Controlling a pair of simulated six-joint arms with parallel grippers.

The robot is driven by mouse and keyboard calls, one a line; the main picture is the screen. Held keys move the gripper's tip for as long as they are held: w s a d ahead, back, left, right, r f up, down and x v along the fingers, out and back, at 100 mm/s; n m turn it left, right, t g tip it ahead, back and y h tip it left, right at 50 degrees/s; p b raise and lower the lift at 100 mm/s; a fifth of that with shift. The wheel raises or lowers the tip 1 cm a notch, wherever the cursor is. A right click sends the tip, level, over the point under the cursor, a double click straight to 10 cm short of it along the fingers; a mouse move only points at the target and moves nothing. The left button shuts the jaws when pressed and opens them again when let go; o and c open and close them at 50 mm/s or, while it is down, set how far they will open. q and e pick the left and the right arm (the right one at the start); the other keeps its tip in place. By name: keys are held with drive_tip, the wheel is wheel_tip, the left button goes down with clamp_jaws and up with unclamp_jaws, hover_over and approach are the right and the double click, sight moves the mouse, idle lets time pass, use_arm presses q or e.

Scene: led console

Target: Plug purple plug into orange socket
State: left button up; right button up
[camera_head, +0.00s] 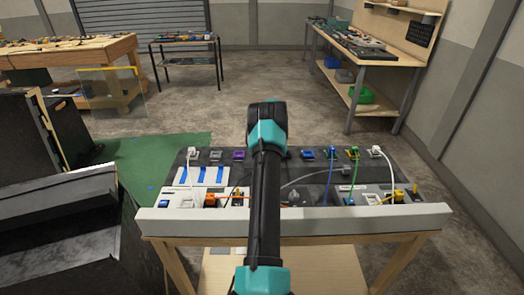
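A small purple piece (238,155) sits in the back row of the dark console (270,180); it is too small to tell whether it is the plug or a socket. An orange piece (210,199) is at the front left of the console, with an orange cable running right from it. I cannot make out a separate orange socket. One of my arms, black with teal joints, rises across the middle and hides part of the console. I see no gripper fingers in this view.
Blue (331,154), green (354,153) and white (376,151) plugs with cables stand at the back right of the console. Yellow pieces (398,195) are at the front right. A pale ledge (350,218) runs along the console's front edge. Workbenches stand farther back.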

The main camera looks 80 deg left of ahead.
use_arm(q)
drive_tip(key=shift+d+f, duration=0.25)
drive_tip(key=shift+f, duration=1.05)
idle(1.9)
drive_tip(key=o, duration=0.6)
drive_tip(key=shift+s, duration=0.1)
drive_tip(key=shift+a+r, duration=0.1)
drive_tip(key=shift+r, duration=0.4)
drive_tip(key=o, duration=0.4)
drive_tip(key=shift+r, duration=0.45)
drive_tip(key=shift+a+r, duration=0.15)
drive_tip(key=shift+r, duration=2.65)
